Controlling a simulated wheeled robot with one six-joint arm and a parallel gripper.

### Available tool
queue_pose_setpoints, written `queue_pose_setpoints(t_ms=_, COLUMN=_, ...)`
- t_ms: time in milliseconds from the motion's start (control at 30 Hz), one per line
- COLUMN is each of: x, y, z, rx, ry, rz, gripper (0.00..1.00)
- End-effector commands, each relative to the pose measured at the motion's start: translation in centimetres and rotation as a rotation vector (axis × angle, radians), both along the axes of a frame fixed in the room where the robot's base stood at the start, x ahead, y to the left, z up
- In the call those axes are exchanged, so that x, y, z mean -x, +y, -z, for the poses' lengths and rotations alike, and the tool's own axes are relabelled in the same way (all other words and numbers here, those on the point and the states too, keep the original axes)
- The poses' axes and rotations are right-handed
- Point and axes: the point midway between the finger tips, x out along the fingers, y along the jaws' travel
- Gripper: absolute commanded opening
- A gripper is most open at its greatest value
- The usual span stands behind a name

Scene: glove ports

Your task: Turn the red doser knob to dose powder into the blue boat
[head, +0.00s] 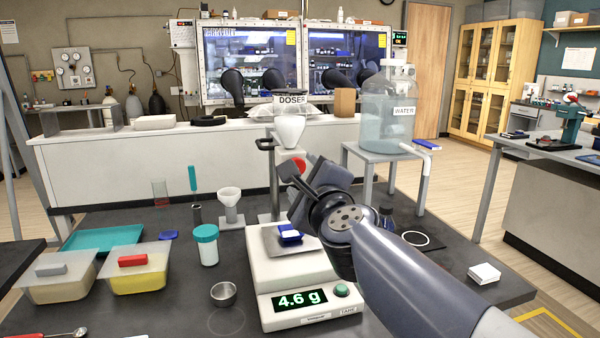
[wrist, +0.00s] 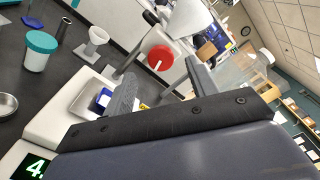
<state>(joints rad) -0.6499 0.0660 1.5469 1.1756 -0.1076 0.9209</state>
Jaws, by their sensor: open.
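The red doser knob (head: 299,165) is on the front of the white doser (head: 290,130), which is mounted on a stand above the balance. In the wrist view the knob (wrist: 160,57) has a pale bar across its face and appears between my fingertips, beyond them. My gripper (head: 297,174) is open and empty, pointing at the knob, with a finger on each side; I see no contact. The blue boat (head: 290,238) sits on the pan of the white balance (head: 290,275), which reads 4.6 g. My fingers partly hide the boat (wrist: 103,99) in the wrist view.
Left of the balance are a teal-lidded jar (head: 206,247), a metal cup (head: 223,294), a white funnel holder (head: 230,205) and lidded bins (head: 138,270). A water carboy (head: 388,110) stands on a grey stand at back right. The right table front is mostly clear.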

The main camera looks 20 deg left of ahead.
Motion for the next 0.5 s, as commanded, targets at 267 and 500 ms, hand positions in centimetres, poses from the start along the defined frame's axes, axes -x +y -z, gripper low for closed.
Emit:
queue_pose_setpoints(t_ms=267, x=4.1, y=-2.5, z=-0.2, rx=-0.002, ry=-0.001, rz=0.0, gripper=0.55)
queue_pose_setpoints(t_ms=500, x=5.6, y=-3.4, z=0.0, rx=0.0, ry=0.0, rz=0.0, gripper=0.55)
